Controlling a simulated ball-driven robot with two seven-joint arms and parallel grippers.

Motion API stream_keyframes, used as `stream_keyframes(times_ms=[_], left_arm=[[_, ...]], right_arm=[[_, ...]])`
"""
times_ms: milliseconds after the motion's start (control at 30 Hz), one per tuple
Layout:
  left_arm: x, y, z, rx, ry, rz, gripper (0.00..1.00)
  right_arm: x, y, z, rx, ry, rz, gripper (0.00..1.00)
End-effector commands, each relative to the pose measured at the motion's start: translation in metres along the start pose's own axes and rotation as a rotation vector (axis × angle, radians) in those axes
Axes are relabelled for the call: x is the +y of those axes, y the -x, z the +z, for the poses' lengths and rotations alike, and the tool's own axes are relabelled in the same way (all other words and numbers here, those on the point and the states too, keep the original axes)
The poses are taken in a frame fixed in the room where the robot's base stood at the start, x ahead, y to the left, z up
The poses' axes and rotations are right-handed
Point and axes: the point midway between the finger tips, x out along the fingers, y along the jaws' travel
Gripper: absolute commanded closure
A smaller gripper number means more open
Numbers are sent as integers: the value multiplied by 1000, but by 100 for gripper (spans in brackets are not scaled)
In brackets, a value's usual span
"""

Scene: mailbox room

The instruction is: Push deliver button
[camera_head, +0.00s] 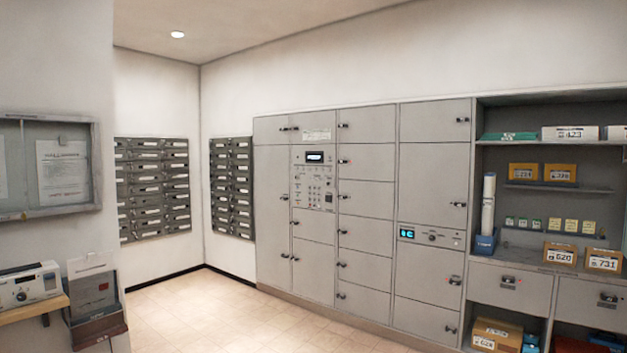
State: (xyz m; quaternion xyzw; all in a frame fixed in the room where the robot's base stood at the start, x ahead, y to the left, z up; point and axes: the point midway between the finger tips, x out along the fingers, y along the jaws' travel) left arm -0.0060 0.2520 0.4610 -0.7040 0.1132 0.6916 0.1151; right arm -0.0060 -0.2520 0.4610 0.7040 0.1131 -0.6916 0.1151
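I cannot pick out a labelled deliver button from here. A control panel (314,179) with a small lit display (315,157) and several tiny buttons is set in the grey locker bank (367,215) at the middle. Its labels are too small to read. A second panel (431,236) with a cyan-lit display sits lower, further right in the lockers. A grey device (29,288) with a knob and small controls stands on a wooden ledge at the lower left. Neither of my grippers shows.
Two mailbox blocks (152,188) (232,187) hang in the far left corner. Open shelving (545,200) with parcels stands on the right. A notice board (48,166) hangs at left above the wooden ledge (38,307). The tiled floor (205,310) before the lockers is clear.

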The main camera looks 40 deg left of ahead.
Motion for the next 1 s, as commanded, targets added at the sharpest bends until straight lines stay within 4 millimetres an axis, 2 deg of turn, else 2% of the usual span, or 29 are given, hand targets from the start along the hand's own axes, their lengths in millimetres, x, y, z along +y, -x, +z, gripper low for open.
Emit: stream_keyframes(times_ms=[33, 167, 1000], left_arm=[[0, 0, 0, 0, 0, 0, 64], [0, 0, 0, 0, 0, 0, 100], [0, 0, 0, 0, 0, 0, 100]], right_arm=[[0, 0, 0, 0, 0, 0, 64], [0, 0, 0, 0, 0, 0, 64], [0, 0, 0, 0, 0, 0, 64]])
